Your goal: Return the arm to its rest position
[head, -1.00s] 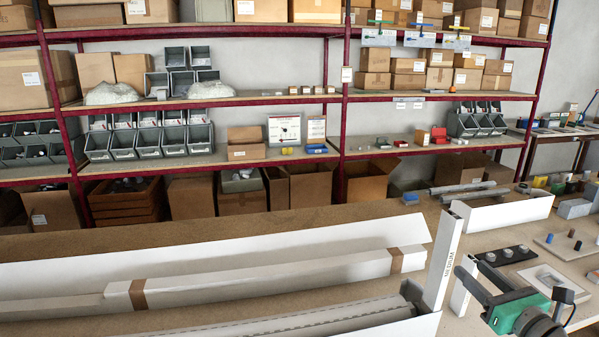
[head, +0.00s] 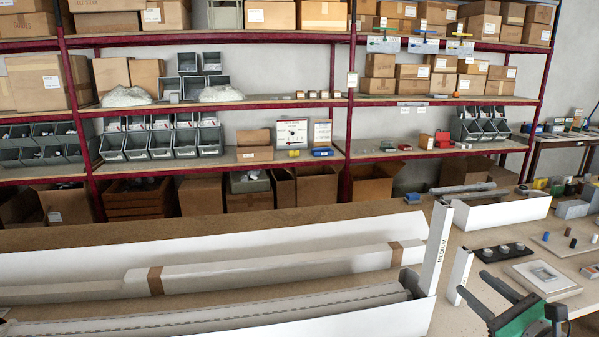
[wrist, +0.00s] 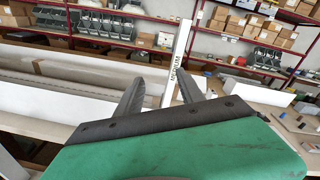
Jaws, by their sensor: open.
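My gripper (head: 488,292) shows at the lower right of the head view, with a green body and two dark fingers spread apart. It is open and nothing shows between the fingers. It is above the workbench (head: 470,262), in front of the white upright post marked MEDIUM (head: 437,250). In the wrist view the two dark fingers (wrist: 158,98) point forward and stand apart, with the MEDIUM post (wrist: 177,65) seen beyond them.
Long white trays with shutter profiles (head: 220,317) and a taped white carton (head: 270,270) fill the bench at left. A black plate with knobs (head: 503,252) and a framed white piece (head: 545,276) lie at right. Red-framed shelves with boxes and bins (head: 240,103) stand behind.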

